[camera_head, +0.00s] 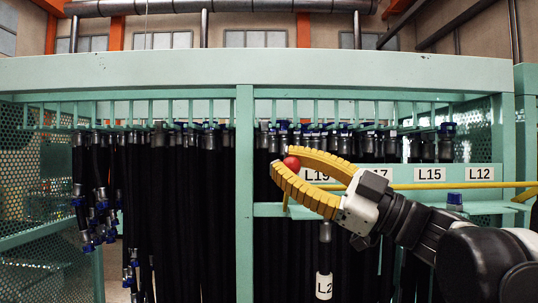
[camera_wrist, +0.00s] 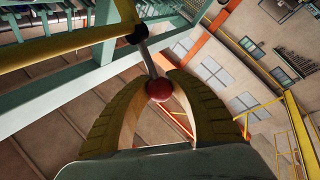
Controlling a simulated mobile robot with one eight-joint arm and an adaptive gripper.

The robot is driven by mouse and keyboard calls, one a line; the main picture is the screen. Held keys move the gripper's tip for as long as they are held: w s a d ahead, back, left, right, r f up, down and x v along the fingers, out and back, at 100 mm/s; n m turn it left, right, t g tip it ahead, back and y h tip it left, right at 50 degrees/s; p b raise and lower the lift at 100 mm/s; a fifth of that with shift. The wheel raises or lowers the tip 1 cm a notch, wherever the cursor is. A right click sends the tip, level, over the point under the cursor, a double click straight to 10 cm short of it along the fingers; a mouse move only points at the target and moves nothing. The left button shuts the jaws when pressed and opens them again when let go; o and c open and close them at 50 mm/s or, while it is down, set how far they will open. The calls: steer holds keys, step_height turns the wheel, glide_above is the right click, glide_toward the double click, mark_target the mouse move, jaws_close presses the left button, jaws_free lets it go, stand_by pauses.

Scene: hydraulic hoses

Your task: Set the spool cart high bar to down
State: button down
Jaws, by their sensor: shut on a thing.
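The high bar of the spool cart is a long yellow bar (camera_head: 440,185) running level across the front of the green frame in the head view. In the wrist view the yellow bar (camera_wrist: 70,46) ends at a black joint (camera_wrist: 138,34). A short grey rod runs from that joint to a red ball knob (camera_wrist: 159,90). The knob (camera_head: 291,163) also shows in the head view, left of the L15 label. My gripper (camera_head: 284,158) has its yellow fingers closed around the knob, one on each side; they also show in the wrist view (camera_wrist: 160,79).
A green frame (camera_head: 244,200) holds many black hoses hanging in rows with blue fittings. One hose labelled L2 (camera_head: 324,284) hangs below my fingers. Perforated side panels (camera_head: 40,170) close the left end.

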steer(key=s+f+n+g+y+b, duration=0.1)
steer(key=f+b, duration=0.4)
steer(key=f, duration=0.5)
steer(key=shift+s+f+n, duration=0.35)
steer(key=shift+s+n, duration=0.25)
steer(key=shift+s, duration=0.4)
steer(key=c, duration=1.3)
jaws_free()
steer(key=shift+d, duration=0.2)
steer(key=shift+o, duration=1)
steer(key=shift+s+d+r, duration=0.15)
steer(key=v, duration=1.2)
